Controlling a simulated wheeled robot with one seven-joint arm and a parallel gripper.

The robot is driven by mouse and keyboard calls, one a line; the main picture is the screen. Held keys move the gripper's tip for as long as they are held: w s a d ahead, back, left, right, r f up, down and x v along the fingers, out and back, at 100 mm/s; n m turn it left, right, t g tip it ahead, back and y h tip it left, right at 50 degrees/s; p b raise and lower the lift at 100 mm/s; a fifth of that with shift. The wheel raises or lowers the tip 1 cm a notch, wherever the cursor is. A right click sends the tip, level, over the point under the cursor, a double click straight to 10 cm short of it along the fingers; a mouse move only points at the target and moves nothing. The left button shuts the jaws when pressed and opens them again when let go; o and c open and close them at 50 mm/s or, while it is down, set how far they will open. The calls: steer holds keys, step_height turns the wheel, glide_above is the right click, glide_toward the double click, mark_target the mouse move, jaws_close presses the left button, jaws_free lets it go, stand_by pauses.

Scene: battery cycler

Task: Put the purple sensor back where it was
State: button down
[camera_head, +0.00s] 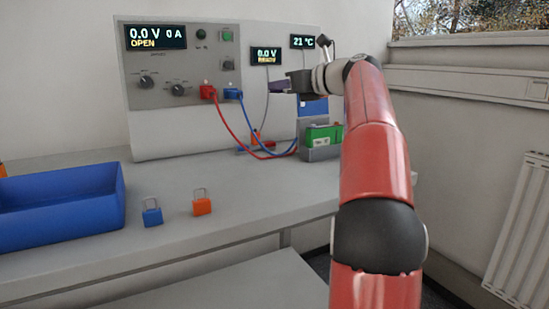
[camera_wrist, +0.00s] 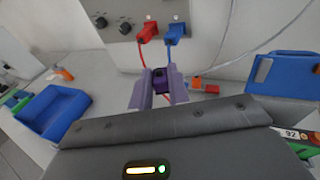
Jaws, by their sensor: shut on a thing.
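The small dark purple sensor (camera_wrist: 160,78) is between the fingertips of my gripper (camera_wrist: 161,88) in the wrist view. My gripper is shut on it and holds it in the air in front of the cycler panel. In the head view my gripper (camera_head: 288,87) is at the panel's right part, above the bench, with purple showing at its tip. The sensor's original place cannot be told from these frames. A green battery (camera_head: 322,135) sits in a grey holder (camera_head: 320,154) below my gripper, with a blue block (camera_head: 313,107) above it.
A red plug (camera_head: 208,91) and a blue plug (camera_head: 232,94) sit in the panel, their cables hanging towards the holder. A blue tray (camera_head: 60,207), a blue padlock (camera_head: 152,215) and an orange padlock (camera_head: 201,206) are on the bench.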

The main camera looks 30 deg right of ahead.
mark_target(281, 171)
step_height(281, 171, down, 18)
steer(key=b, duration=0.3)
steer(key=shift+r, duration=0.2)
steer(key=shift+f, duration=0.6)
steer(key=c, duration=1.3)
jaws_free()
steer(key=shift+c, duration=0.2)
steer(key=shift+r, duration=0.8)
steer(key=v, duration=1.2)
steer(key=shift+f, duration=0.25)
